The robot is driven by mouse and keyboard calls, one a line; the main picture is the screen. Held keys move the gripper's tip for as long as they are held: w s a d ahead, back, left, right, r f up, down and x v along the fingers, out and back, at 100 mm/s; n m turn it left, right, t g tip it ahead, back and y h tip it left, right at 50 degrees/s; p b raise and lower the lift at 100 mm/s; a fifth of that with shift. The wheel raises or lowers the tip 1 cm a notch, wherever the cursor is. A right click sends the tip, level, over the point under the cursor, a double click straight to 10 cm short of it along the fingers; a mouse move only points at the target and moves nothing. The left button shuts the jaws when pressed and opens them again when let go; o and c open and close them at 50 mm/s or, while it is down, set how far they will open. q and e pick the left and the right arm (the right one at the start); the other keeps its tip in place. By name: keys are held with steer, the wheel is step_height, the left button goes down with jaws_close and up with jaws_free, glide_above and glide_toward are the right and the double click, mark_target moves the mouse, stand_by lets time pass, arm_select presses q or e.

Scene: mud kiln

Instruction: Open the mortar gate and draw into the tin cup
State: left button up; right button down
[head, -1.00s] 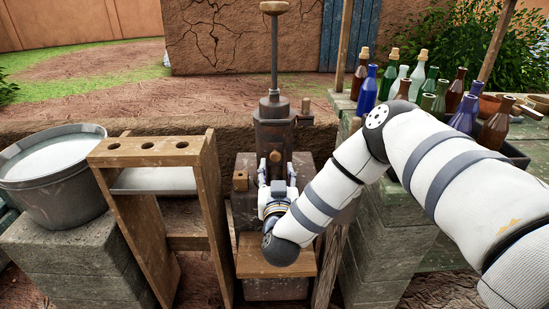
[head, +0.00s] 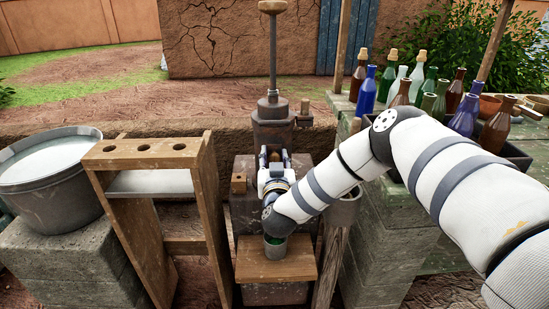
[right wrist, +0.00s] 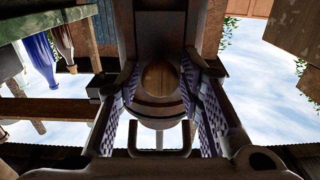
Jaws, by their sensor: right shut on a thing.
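The dark metal mortar dispenser (head: 272,128) stands upright on a stone block, with a tall plunger rod above it. Its round wooden gate knob (right wrist: 160,80) sits between the fingers of my right gripper (head: 273,157), which is shut on it at the dispenser's front. A small grey tin cup (head: 275,246) stands upright on the wooden shelf (head: 296,267) below. Something green shows inside it; my right wrist hides part of its top. My left gripper is not in view.
A wooden rack (head: 146,151) with round holes stands left of the dispenser, beside a large grey tub (head: 52,190) of pale contents. At right, a grey vessel (head: 345,208) is partly behind my arm. Several bottles (head: 440,95) stand on the right-hand bench.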

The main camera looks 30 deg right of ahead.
step_height(320, 180, down, 4)
steer(key=shift+f+b, duration=0.2)
steer(key=shift+b, duration=0.55)
steer(key=shift+s+r, duration=0.1)
steer(key=shift+r, duration=0.05)
steer(key=c, duration=1.4)
jaws_free()
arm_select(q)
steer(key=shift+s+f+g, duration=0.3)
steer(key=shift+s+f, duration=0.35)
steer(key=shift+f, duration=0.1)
arm_select(e)
steer(key=shift+o, duration=0.2)
steer(key=v, duration=1.2)
